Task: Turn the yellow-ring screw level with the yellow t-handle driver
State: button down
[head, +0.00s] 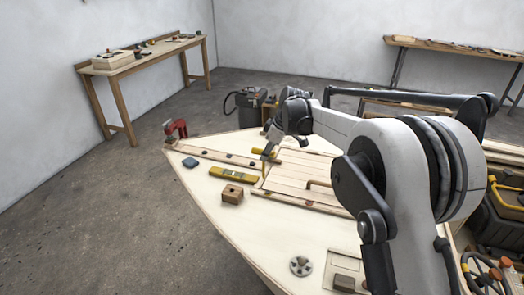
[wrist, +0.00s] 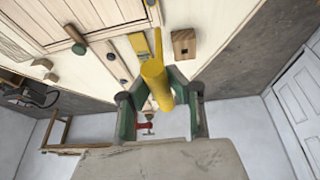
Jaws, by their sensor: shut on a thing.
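My gripper (wrist: 160,108) is shut on the yellow t-handle driver. The driver's thick yellow handle (wrist: 155,78) lies between the green-and-grey fingers in the wrist view, and hides what is directly behind it. In the head view my gripper (head: 268,153) is over the pale plywood deck (head: 292,226), beside the batten, with the yellow driver (head: 280,160) partly hidden. Small dark screw heads (wrist: 110,57) lie along the batten in the wrist view. I cannot make out a yellow ring on any of them, nor whether the driver tip touches one.
A slatted panel (head: 300,172) with a handle is to the right.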

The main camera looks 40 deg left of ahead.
jog(key=shift+w+d+f, duration=0.2)
jog(key=shift+w+d, duration=0.1)
jog(key=shift+w, duration=0.15)
jog(key=shift+w+d+f, duration=0.2)
jog(key=shift+w+d, duration=0.05)
jog(key=shift+w, duration=0.15)
jog(key=shift+f+b, duration=0.8)
jog(key=shift+f, duration=2.05)
jog(key=n+g+h, duration=0.1)
jog(key=n, duration=0.2)
jog(key=n+g+h+p, duration=0.1)
jog(key=n, duration=0.3)
jog(key=n+g, duration=0.1)
jog(key=n, duration=0.3)
jog(key=shift+w+a+r+h, duration=0.15)
jog(key=shift+w+a+h, duration=0.25)
